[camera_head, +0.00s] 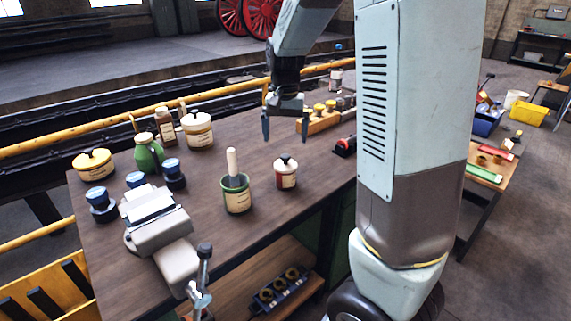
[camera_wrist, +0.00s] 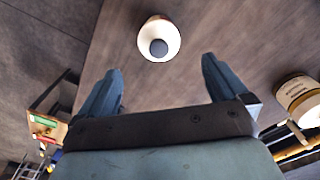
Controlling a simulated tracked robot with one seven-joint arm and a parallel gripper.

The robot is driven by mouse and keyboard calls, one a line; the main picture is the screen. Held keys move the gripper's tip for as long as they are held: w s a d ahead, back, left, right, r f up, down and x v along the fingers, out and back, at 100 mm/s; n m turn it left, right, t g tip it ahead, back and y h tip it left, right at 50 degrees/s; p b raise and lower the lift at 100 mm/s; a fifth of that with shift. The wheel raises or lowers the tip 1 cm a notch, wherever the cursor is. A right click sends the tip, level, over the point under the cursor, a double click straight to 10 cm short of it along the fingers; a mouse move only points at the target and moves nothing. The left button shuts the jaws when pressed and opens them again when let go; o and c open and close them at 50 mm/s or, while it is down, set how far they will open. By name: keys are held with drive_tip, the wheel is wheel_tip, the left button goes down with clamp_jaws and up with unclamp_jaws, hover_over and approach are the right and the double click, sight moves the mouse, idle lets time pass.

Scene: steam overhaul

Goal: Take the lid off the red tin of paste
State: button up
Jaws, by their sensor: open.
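The red tin of paste (camera_head: 286,177) stands upright on the dark workbench, with a cream label. Its pale lid (camera_head: 286,160) with a dark knob is on top. In the wrist view the lid (camera_wrist: 150,32) shows from above as a cream disc with a dark round knob (camera_wrist: 159,47), beyond the fingertips and roughly between them; the tin's body is mostly hidden there. My gripper (camera_head: 286,138) is open and empty, pointing down above the bench behind the tin in the head view. Its two fingers (camera_wrist: 162,72) are spread apart and touch nothing.
A green pot (camera_head: 237,199) with an upright wooden-handled brush stands left of the tin. A vice (camera_head: 160,228) sits at the front left. A cream tin (camera_head: 198,131), a green bottle (camera_head: 147,152) and blue-capped jars stand farther left. A wooden block with yellow-topped pieces (camera_head: 316,123) is behind.

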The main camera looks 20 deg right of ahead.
sight(285, 155)
drive_tip(key=shift+s+f, duration=0.1)
drive_tip(key=shift+f, duration=3.95)
drive_tip(key=shift+c, duration=0.3)
drive_tip(key=c, duration=1)
drive_tip(key=shift+o, duration=0.2)
drive_tip(key=shift+r, duration=0.15)
